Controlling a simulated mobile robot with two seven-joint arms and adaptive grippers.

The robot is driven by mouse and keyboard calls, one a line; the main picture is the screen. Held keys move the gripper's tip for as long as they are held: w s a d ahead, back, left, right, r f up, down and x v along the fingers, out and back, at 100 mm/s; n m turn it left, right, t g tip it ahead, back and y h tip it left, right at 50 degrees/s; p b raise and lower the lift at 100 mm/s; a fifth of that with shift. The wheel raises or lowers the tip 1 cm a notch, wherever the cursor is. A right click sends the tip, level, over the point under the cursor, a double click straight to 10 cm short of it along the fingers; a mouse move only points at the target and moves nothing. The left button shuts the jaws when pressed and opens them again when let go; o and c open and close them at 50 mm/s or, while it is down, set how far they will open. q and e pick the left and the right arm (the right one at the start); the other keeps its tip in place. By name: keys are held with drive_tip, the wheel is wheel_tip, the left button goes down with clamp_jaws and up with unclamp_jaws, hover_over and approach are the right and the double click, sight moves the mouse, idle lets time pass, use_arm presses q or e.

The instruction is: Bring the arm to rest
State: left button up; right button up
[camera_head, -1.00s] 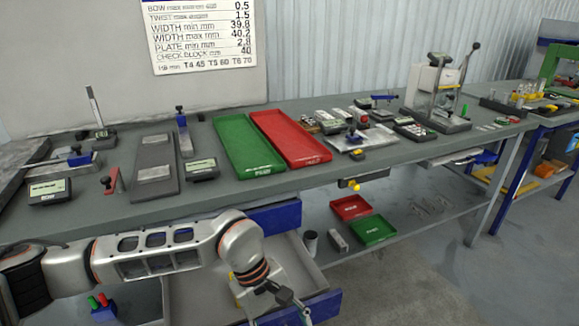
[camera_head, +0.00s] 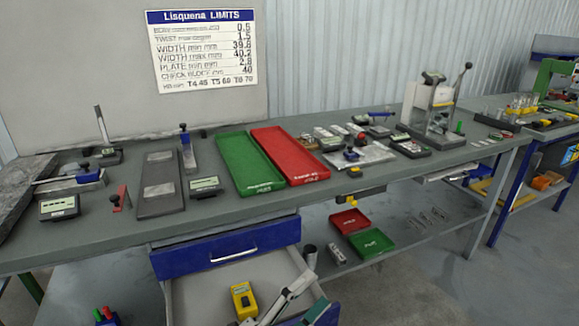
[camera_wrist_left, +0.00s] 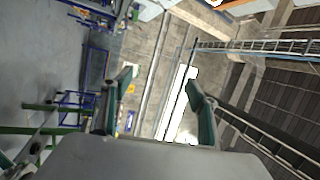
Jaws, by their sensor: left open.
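My left gripper (camera_head: 312,294) shows at the bottom edge of the head view, in front of the open drawer (camera_head: 200,300) under the bench. Its two fingers are apart. In the left wrist view the left gripper (camera_wrist_left: 160,82) is open, with nothing between its green-padded fingers. Behind the fingers are the far floor, walls and roof beams, so the wrist is turned away from the bench top. The rest of the left arm is out of the head view. My right gripper is not in view.
The grey bench (camera_head: 225,212) carries a green tray (camera_head: 246,165), a red tray (camera_head: 290,155), gauges and a press (camera_head: 432,105). The open drawer holds a yellow device (camera_head: 243,301). Small red (camera_head: 350,220) and green (camera_head: 371,242) trays lie on the lower shelf.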

use_arm(q)
drive_tip(key=a+f+n+t+y, duration=0.2)
drive_tip(key=a+f+n+y, duration=0.5)
drive_tip(key=a+f+n, duration=0.15)
drive_tip(key=s+a+f+n+g+y, duration=0.2)
drive_tip(key=s+a+f+n+y, duration=0.1)
drive_tip(key=s+a+f+n, duration=0.4)
drive_tip(key=s+a+f+n+g+y+p, duration=0.1)
drive_tip(key=s+a+f+n+g+y, duration=0.2)
drive_tip(key=s+a+f+n, duration=0.3)
wheel_tip(320, 180, down, 7)
drive_tip(key=s+a+y, duration=0.1)
drive_tip(key=a, duration=0.2)
drive_tip(key=shift+f+n, duration=0.2)
drive_tip(key=shift+n, duration=0.15)
drive_tip(key=shift+w, duration=0.1)
